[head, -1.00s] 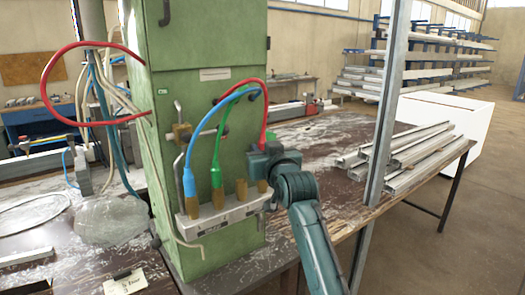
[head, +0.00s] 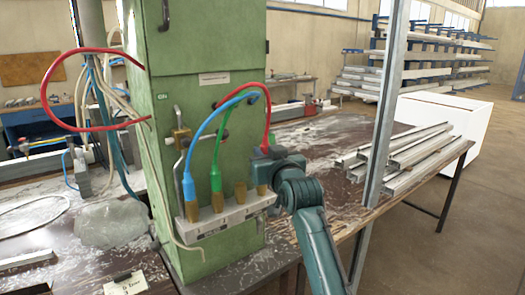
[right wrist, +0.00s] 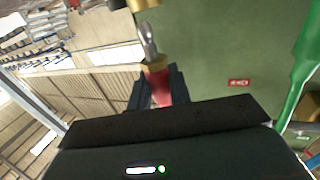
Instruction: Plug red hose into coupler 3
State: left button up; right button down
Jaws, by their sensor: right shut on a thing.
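The coupler block (head: 225,219) is a pale bar on the front of the green cabinet, with upright brass couplers in a row. From the left, the first holds the blue hose (head: 188,184) and the second the green hose (head: 215,178). The third coupler (head: 240,191) and the fourth coupler (head: 262,189) show no hose in them. My right gripper (head: 261,163) is shut on the red hose (head: 268,112) end, just above the fourth coupler. In the right wrist view, the red plug (right wrist: 159,85) has a bare metal tip pointing toward a brass coupler (right wrist: 142,5). My left gripper is not in view.
The green cabinet (head: 190,60) stands behind the couplers. Metal profiles (head: 405,150) lie on the table at right, behind a grey upright post (head: 385,110). Loose hoses hang at left.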

jog(key=s+d+p, duration=0.1)
jog(key=s+d, duration=0.2)
jog(key=s, duration=0.2)
jog(key=shift+s+d, duration=0.15)
jog(key=shift+d, duration=0.2)
dwell(0.6)
send_near(235, 150)
jog(key=shift+d, duration=1.4)
jog(key=shift+s+f, duration=0.2)
jog(key=shift+s, duration=0.1)
jog(key=shift+w, duration=0.1)
jog(key=shift+w+a+f, duration=0.1)
jog(key=shift+w+a, duration=1.1)
jog(key=shift+w, duration=0.3)
jog(key=shift+w+a, duration=1.25)
jog(key=shift+w, duration=0.25)
jog(key=shift+w+d+r, duration=0.1)
jog(key=shift+w+r, duration=0.05)
jog(key=shift+r, duration=0.25)
